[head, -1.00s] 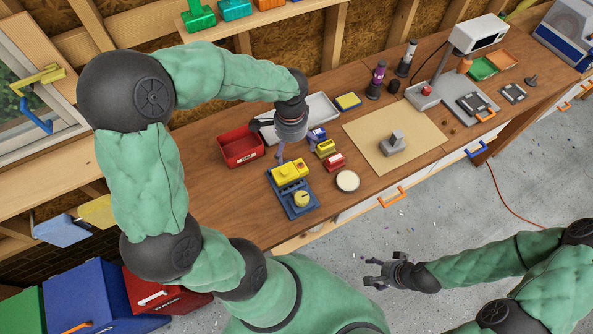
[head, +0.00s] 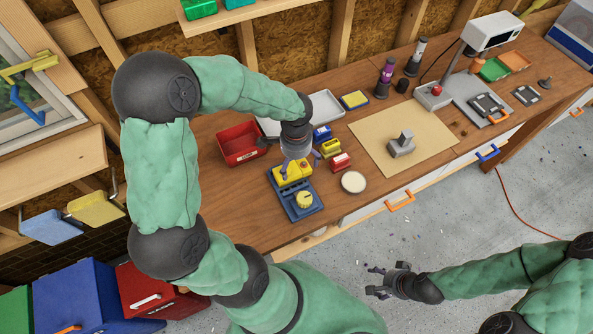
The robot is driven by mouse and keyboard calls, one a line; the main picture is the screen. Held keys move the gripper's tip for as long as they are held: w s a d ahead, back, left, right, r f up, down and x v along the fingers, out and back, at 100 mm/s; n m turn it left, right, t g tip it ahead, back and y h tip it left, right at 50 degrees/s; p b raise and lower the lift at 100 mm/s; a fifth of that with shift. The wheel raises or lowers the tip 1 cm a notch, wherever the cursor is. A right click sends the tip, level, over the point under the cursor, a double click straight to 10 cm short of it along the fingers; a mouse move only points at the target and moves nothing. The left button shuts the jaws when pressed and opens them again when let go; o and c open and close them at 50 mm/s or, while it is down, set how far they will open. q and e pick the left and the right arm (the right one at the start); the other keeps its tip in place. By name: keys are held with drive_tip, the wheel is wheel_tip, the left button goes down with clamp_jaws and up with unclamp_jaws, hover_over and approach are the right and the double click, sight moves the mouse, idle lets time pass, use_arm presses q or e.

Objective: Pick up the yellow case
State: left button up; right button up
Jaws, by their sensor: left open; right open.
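A small yellow case (head: 330,149) stands on the wooden bench, between a small blue case (head: 322,133) and a small red case (head: 341,162). My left gripper (head: 300,165) is open and empty, pointing down just left of the yellow case. Its fingers show over the yellow top part (head: 293,174) of a blue device (head: 296,206); whether they touch anything I cannot tell. My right gripper (head: 376,281) is open and empty, out in front of the bench over the floor.
A red bin (head: 240,143) and a grey tray (head: 325,107) lie behind and left of the cases. A round white-topped tin (head: 353,182) is near the front edge. A tan mat (head: 375,133) with a grey block (head: 402,145) lies to the right.

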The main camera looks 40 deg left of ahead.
sight(297, 170)
use_arm(q)
drive_tip(key=f, duration=0.3)
drive_tip(key=f+b, duration=0.1)
drive_tip(key=f, duration=0.1)
drive_tip(key=shift+w, duration=0.25)
drive_tip(key=c, duration=1.2)
